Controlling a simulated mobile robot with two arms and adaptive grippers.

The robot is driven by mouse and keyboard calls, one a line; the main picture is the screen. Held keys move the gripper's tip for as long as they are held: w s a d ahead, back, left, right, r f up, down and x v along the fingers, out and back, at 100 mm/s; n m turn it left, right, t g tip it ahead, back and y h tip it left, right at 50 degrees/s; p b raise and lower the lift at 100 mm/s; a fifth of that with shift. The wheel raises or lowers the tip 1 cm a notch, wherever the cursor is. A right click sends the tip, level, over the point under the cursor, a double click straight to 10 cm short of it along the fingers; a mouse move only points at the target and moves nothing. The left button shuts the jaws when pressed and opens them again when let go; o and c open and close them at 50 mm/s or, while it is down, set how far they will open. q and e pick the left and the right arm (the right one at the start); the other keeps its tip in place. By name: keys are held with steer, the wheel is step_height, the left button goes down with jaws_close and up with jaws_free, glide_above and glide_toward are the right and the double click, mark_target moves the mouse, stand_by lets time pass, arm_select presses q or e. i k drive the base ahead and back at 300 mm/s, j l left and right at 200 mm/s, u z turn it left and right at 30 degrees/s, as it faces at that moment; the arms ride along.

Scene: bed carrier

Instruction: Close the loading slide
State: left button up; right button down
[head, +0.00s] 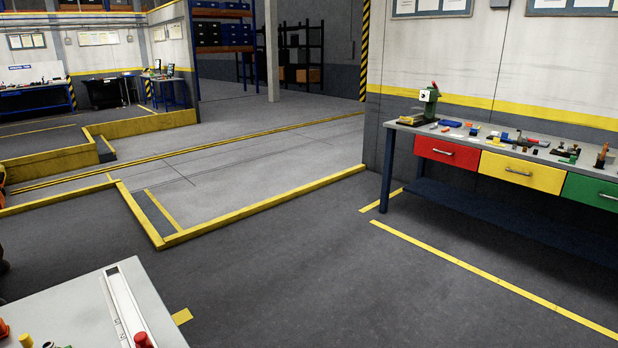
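I cannot make out a loading slide for certain in the head view. A light grey worktop (60,308) is cut off at the lower left. A pale strip or rail (125,305) runs along it near its right side, with a red rounded knob (143,340) at the bottom edge. I cannot tell whether this strip belongs to a slide. Neither my left nor my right gripper shows.
A workbench (405,126) with red (448,150), yellow (521,172) and green (592,190) drawers stands at the right against the wall. Small parts lie on it. Low yellow kerbs (265,205) edge a lighter floor area. The dark floor (330,280) between is clear.

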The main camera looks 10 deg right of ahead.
mark_target(403, 118)
steer(key=i+l, duration=0.3)
steer(key=i, duration=0.2)
steer(key=i+l, duration=0.3)
steer(key=i, duration=0.2)
steer(key=i+l, duration=0.3)
steer(key=i, duration=0.2)
steer(key=i+l, duration=0.3)
steer(key=i, duration=0.15)
steer(key=i+l, duration=0.3)
steer(key=i, duration=0.2)
steer(key=l+z, duration=0.05)
